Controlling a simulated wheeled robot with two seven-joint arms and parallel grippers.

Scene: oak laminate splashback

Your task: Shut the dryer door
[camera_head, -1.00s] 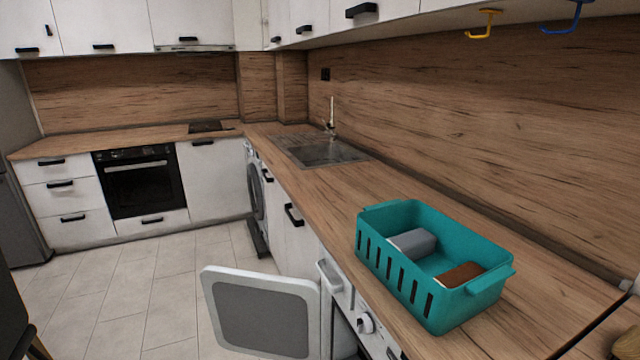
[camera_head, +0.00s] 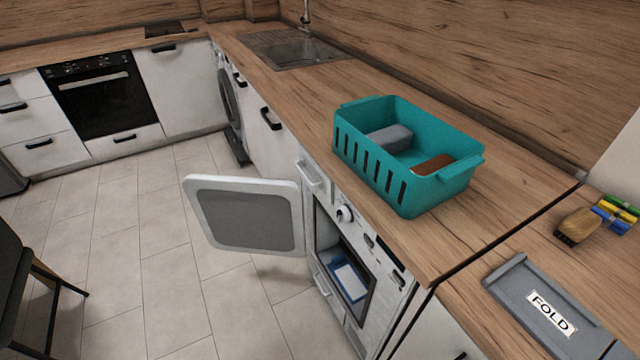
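The dryer (camera_head: 388,292) is built in under the counter at the lower middle right. Its door (camera_head: 246,216), a white frame around a grey panel, stands wide open and juts out to the left over the floor. Through the opening I see a blue and white item (camera_head: 349,279) lying inside the dryer. The dryer's front has a round knob (camera_head: 345,213) above the opening. Neither of my grippers shows in the head view.
A teal basket (camera_head: 420,196) with a grey and a brown item stands on the counter above the dryer. A grey tray labelled FOLD (camera_head: 545,308), a brush (camera_head: 577,226) and coloured pegs (camera_head: 615,214) lie at the right. A dark stool (camera_head: 38,290) stands at the left. The tiled floor (camera_head: 150,290) between is clear.

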